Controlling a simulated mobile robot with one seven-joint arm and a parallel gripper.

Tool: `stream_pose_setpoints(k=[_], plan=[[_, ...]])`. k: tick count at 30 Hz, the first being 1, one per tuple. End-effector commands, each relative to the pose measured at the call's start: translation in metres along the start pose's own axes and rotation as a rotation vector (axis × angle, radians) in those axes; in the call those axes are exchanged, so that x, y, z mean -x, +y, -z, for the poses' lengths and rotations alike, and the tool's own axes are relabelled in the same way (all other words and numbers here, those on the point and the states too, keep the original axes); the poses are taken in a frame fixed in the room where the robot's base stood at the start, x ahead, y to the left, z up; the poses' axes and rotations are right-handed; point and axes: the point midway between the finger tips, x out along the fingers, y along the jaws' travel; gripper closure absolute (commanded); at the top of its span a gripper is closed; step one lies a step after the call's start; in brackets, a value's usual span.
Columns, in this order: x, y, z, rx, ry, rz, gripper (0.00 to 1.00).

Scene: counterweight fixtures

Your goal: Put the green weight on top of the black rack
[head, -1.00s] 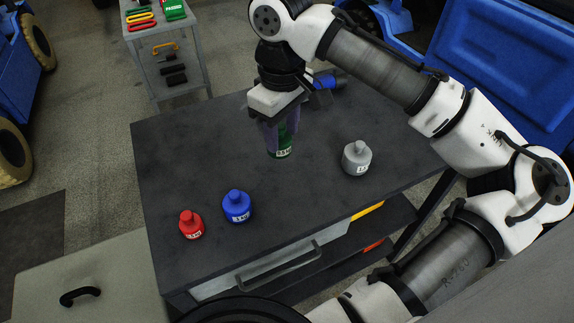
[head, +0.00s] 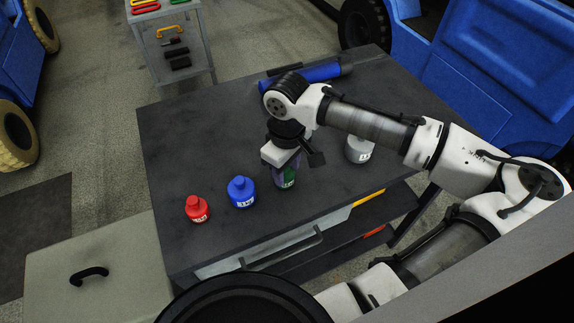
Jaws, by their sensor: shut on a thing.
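My gripper (head: 286,168) is shut on the green weight (head: 287,180), above the dark tabletop between the blue and grey weights. The green weight looks upright, its upper part hidden by the fingers. I cannot tell whether its base touches the tabletop. No separate black rack can be made out; the dark-topped bench (head: 190,150) has shelves (head: 345,240) below.
A red weight (head: 197,209) and a blue weight (head: 241,192) stand to the left. A grey weight (head: 358,150), partly behind my arm, stands right. A blue cylinder (head: 312,74) lies at the back. The back-left tabletop is clear.

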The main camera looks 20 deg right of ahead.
Motion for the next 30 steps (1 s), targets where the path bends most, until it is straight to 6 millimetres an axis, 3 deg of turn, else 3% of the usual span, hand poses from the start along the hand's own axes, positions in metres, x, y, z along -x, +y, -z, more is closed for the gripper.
stream_pose_setpoints(k=[9, 10, 15, 26, 30], plan=[[-0.003, 0.0, 0.001, 0.0, 0.002, -0.001, 0.97], [-0.003, 0.0, 0.0, 0.0, 0.001, -0.001, 0.55], [-0.003, 0.0, 0.0, 0.0, 0.0, -0.001, 0.36], [0.004, 0.0, 0.0, 0.0, 0.0, -0.001, 0.36], [0.025, 0.001, 0.001, -0.001, 0.003, -0.003, 0.36]])
